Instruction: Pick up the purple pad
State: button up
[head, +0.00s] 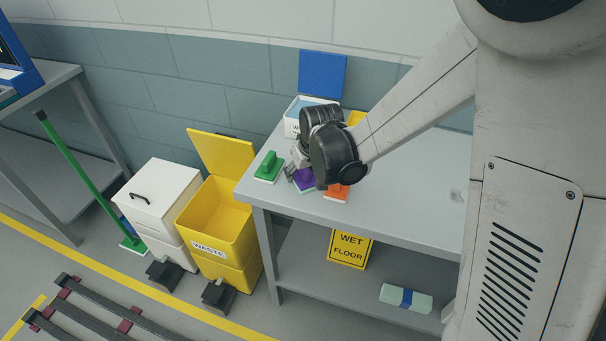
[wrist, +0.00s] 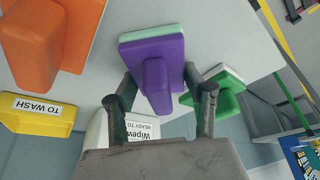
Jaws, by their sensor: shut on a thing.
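The purple pad (head: 304,181) is on or just above the grey table in the head view, partly hidden by my wrist. In the wrist view the purple pad (wrist: 172,52) shows its handle and a pale edge along one side. My gripper (wrist: 165,97) has one finger on each side of the pad's handle and is shut on it; my gripper (head: 295,175) also shows in the head view. I cannot tell whether the pad touches the table.
A green pad (head: 268,167) lies left of the purple one and an orange pad (head: 337,192) right of it. An open yellow waste bin (head: 218,245) stands left of the table (head: 400,215).

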jog(key=shift+r, duration=0.1)
jog(key=shift+r, duration=0.6)
notch_tip(320, 180, up, 2)
jog(key=shift+r, duration=0.25)
jog(key=s+a+r, duration=0.7)
jog(key=a, duration=0.2)
jog(key=shift+a, duration=0.1)
